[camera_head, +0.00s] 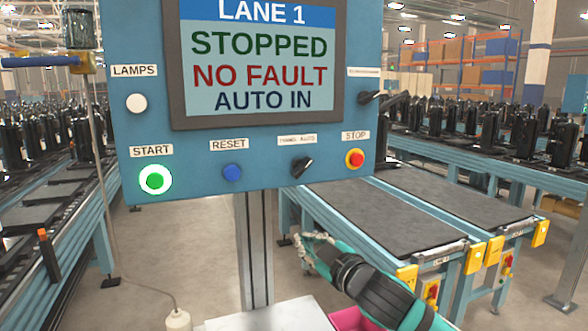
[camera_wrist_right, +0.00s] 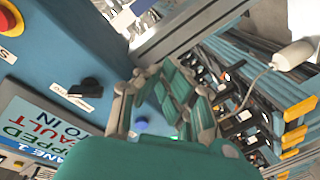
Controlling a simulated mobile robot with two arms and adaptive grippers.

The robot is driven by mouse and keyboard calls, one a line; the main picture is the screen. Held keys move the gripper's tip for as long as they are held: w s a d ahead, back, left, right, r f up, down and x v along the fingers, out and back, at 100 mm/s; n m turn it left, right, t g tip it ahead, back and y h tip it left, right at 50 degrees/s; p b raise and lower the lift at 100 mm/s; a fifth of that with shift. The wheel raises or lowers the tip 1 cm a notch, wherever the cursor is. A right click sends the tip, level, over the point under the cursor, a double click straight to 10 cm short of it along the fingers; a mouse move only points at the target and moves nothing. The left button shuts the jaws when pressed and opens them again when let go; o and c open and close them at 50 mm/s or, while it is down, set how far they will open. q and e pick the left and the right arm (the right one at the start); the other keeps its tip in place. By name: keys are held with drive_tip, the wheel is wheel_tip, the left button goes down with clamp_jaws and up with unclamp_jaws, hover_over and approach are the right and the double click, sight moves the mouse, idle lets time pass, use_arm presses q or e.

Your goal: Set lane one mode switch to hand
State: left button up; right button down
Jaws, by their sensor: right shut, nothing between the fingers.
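The mode switch (camera_head: 301,167) is a black rotary knob on the blue control panel (camera_head: 270,176), under a small, blurred label that seems to read hand and auto. Its handle tilts up to the right. The screen (camera_head: 258,58) reads lane 1, stopped, no fault, auto in. My right gripper (camera_head: 308,246) is shut and empty, below the panel's lower edge and apart from the switch. In the right wrist view the switch (camera_wrist_right: 86,88) shows at the left, beside the gripper (camera_wrist_right: 160,85). My left gripper is not in view.
A lit green start button (camera_head: 155,180), a blue reset button (camera_head: 232,172) and a red stop button (camera_head: 355,158) share the panel. Another black knob (camera_head: 369,97) sits at its right edge. Conveyors (camera_head: 400,215) stand behind right. A pink bin (camera_head: 352,319) is below my right arm.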

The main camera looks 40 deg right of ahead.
sight(301, 167)
wheel_tip(301, 167, up, 15)
drive_tip(key=s+a+n+t+y, duration=0.1)
drive_tip(key=s+a+n+t, duration=0.1)
drive_tip(key=n+t, duration=0.1)
drive_tip(key=shift+s+t+y, duration=0.3)
drive_tip(key=shift+s+y, duration=0.1)
drive_tip(key=shift+r, duration=0.1)
drive_tip(key=p+x, duration=0.6)
drive_tip(key=x, duration=0.3)
drive_tip(key=shift+w+a+r, duration=0.1)
drive_tip(key=shift+w+r, duration=0.1)
drive_tip(key=shift+w, duration=0.05)
drive_tip(key=shift+w+d+f, duration=0.2)
drive_tip(key=shift+d+f, duration=0.5)
drive_tip(key=shift+f, duration=0.3)
drive_tip(key=shift+s+d+f+p, duration=0.25)
drive_tip(key=shift+d+f+p, duration=0.05)
drive_tip(key=shift+d+f, duration=0.35)
